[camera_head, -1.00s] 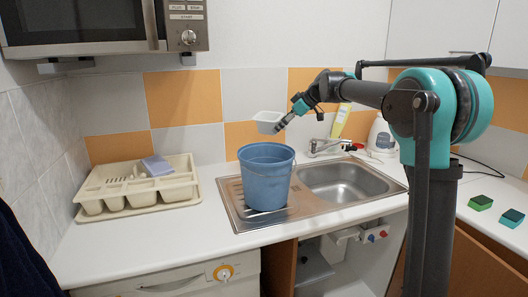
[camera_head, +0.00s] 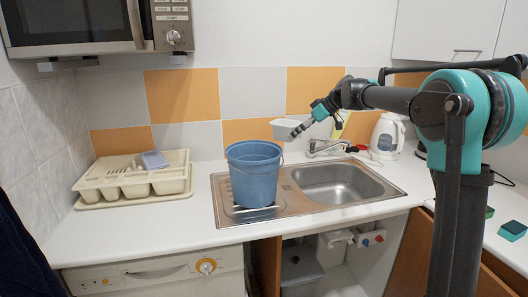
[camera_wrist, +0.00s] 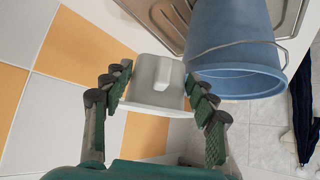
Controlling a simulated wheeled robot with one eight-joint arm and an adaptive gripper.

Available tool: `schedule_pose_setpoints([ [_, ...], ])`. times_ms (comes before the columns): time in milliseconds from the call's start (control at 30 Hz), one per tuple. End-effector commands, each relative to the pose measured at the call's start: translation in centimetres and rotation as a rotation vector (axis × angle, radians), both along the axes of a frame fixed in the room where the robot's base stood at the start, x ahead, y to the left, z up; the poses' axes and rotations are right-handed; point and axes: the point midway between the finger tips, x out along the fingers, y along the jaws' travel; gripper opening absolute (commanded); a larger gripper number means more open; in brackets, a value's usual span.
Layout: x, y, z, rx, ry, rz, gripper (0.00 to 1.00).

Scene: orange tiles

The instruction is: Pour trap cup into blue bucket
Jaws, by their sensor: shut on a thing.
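The trap cup is a small white-grey tub (camera_head: 284,129). My gripper (camera_head: 297,131) is shut on it and holds it in the air behind and to the right of the blue bucket (camera_head: 254,176). In the wrist view the cup (camera_wrist: 144,88) sits between the two green-padded fingers of my gripper (camera_wrist: 157,92), with the bucket (camera_wrist: 232,55) beside it on the right. The bucket stands upright on the sink's drainboard, its thin handle hanging down. I cannot see what is inside the cup or the bucket.
The sink basin (camera_head: 338,184) and tap (camera_head: 326,147) lie right of the bucket. A beige cutlery tray (camera_head: 133,185) with a blue sponge (camera_head: 154,160) is at the left. A white kettle (camera_head: 386,136) stands at the back right. Counter is clear between tray and bucket.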

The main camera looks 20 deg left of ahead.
Motion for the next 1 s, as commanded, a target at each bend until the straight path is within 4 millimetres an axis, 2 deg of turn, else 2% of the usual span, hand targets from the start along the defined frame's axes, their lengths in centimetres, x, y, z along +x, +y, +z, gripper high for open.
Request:
schedule_pose_setpoints([
  [300, 0.0, 0.0, 0.2, 0.001, 0.003, 0.0, 0.14],
  [800, 0.0, 0.0, 4.4, 0.001, 0.003, 0.0, 0.14],
  [1000, 0.0, 0.0, 5.0, 0.001, 0.003, 0.0, 0.14],
])
